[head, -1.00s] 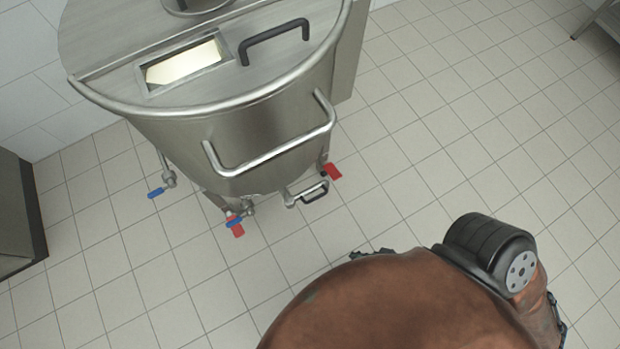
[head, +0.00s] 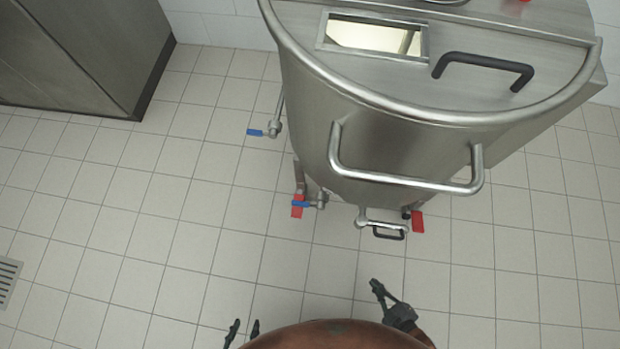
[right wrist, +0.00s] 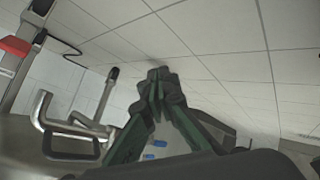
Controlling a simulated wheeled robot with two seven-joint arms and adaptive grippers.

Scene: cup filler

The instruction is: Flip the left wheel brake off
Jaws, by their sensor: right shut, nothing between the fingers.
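The left wheel brake (head: 297,211) is a red pedal low at the vessel's left leg, partly hidden behind a blue valve handle (head: 301,203). A second red brake (head: 417,222) is at the right leg. My left gripper (head: 243,328) shows only its dark fingertips at the bottom of the head view, apart from each other, below the left brake and not touching it. My right gripper (head: 376,287) is shut and empty, below the vessel front. Its closed fingers (right wrist: 158,78) fill the middle of the right wrist view, where a red part (right wrist: 15,46) shows at upper left.
The steel vessel (head: 395,135) has a front bar handle (head: 400,182), a bottom outlet with a black handle (head: 388,235) and another blue valve (head: 256,132). A steel cabinet (head: 90,50) stands at upper left. Tiled floor (head: 130,240) is clear at left.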

